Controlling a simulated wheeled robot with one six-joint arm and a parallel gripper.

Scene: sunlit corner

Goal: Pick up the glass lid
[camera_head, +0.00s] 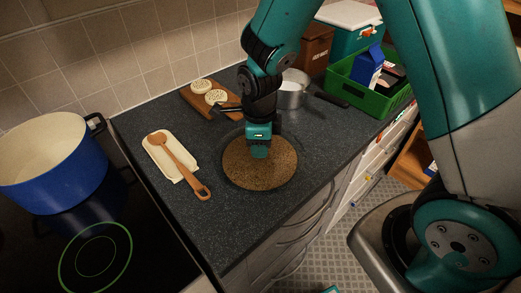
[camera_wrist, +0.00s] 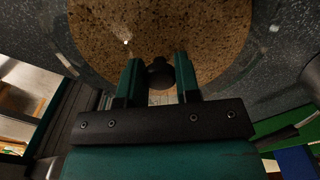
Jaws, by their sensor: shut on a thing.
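The glass lid's dark round knob (camera_wrist: 159,74) stands between the two fingers of my gripper (camera_wrist: 158,82) in the wrist view. The clear glass is hard to make out against what is beneath it. Under my gripper is a round brown speckled mat (camera_head: 237,174) on the dark counter; it fills the top of the wrist view (camera_wrist: 155,25). In the head view my gripper (camera_head: 259,153) points down over the mat's far part and hides the knob. My gripper is shut on the lid's knob. I cannot tell whether the lid touches the mat.
A spoon rest (camera_head: 158,152) with a wooden spoon (camera_head: 184,166) lies left of the mat. A blue pot (camera_head: 62,180) stands on the hob. Behind are a wooden board (camera_head: 193,99) with pale round pieces, a metal saucepan (camera_head: 291,98) and a green crate (camera_head: 368,97).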

